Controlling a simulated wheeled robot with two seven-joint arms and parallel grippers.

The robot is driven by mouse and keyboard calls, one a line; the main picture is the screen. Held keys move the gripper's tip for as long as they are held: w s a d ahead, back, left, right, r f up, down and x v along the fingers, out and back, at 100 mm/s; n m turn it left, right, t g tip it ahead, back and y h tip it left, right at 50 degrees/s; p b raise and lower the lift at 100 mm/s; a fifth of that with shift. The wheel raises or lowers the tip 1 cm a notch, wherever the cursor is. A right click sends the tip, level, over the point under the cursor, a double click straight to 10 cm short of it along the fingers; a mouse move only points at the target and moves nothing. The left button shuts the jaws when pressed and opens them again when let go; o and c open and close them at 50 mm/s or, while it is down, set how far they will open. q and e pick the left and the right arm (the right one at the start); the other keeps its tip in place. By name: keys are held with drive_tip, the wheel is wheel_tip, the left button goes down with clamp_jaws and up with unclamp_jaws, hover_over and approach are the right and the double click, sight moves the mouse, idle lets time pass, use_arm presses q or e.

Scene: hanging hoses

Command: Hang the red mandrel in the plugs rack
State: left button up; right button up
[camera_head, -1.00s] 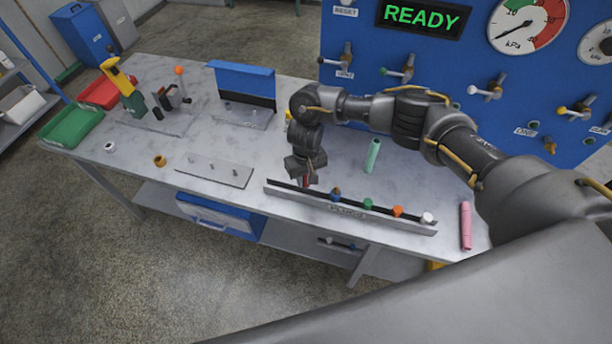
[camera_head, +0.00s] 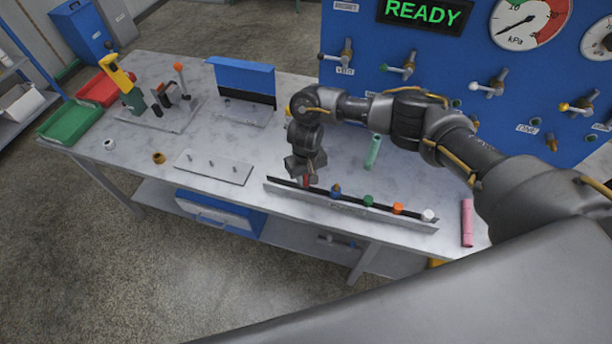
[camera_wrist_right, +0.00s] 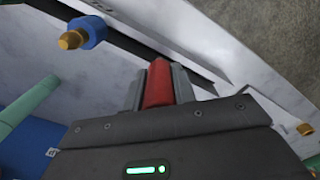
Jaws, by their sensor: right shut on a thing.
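My right gripper (camera_head: 305,178) is over the left end of the plugs rack (camera_head: 385,220), a long metal strip with a dark slot near the table's front edge. In the right wrist view the gripper (camera_wrist_right: 160,80) is shut on the red mandrel (camera_wrist_right: 158,88). The red mandrel also shows as a small red bit under the gripper in the head view (camera_head: 306,181). Its lower end is hidden, so I cannot tell if it touches the rack. A blue plug (camera_head: 336,190), a green one (camera_head: 368,200), an orange one (camera_head: 398,208) and a white one (camera_head: 428,215) sit along the rack. My left gripper is not in view.
A pale green tube (camera_head: 373,150) and a pink tube (camera_head: 467,222) lie on the table behind and right of the rack. A pegged plate (camera_head: 214,168) lies to the left. The blue gauge panel (camera_head: 440,75) stands behind my right arm.

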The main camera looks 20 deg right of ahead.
drive_tip(key=shift+f+b, duration=0.65)
drive_tip(key=shift+f, duration=0.75)
drive_tip(key=o, duration=1.1)
wheel_tip(320, 180, up, 11)
drive_tip(key=shift+f+p, duration=0.1)
drive_tip(key=shift+p, duration=0.35)
